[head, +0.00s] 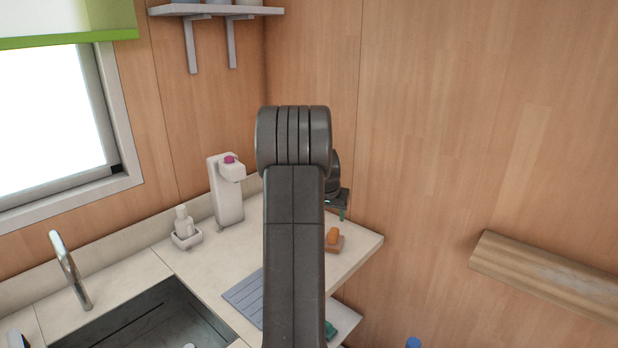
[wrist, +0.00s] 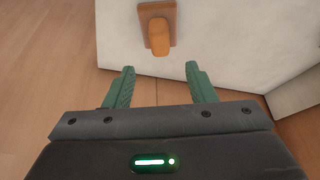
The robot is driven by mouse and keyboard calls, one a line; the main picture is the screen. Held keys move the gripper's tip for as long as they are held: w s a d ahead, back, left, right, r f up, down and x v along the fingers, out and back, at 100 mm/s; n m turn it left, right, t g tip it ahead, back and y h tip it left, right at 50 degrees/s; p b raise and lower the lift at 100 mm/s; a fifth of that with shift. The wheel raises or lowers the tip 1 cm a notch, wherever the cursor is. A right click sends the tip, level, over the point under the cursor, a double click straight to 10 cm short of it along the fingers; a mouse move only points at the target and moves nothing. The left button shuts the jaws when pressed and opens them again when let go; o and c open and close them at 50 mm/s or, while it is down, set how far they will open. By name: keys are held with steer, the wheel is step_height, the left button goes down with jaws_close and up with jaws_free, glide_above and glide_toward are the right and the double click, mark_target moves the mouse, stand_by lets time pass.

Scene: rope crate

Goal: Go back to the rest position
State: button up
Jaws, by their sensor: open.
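My gripper (wrist: 160,84) has two green fingers spread apart in the wrist view, with nothing between them. In the head view my arm rises up the middle and hides much of the gripper, which shows only as a dark part with a bit of green to the right of the arm. The gripper is over the right end of the counter (head: 205,265), near its edge. An orange object (wrist: 159,36) on a brown block (wrist: 157,14) lies ahead of the fingertips, apart from them. It also shows in the head view (head: 333,236), just right of my arm.
A sink (head: 150,325) with a faucet (head: 70,270) is at the lower left. A white dispenser (head: 227,190) and a small bottle in a holder (head: 183,227) stand at the back. A wall shelf (head: 215,11) is above, and a wooden ledge (head: 545,275) is at right.

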mark_target(334, 230)
steer(key=p+x, duration=0.2)
steer(key=x, duration=0.9)
steer(key=shift+f, duration=0.2)
steer(key=shift+w+r, duration=0.1)
steer(key=shift+r, duration=0.6)
steer(key=shift+r+b, duration=0.3)
steer(key=shift+r, duration=0.35)
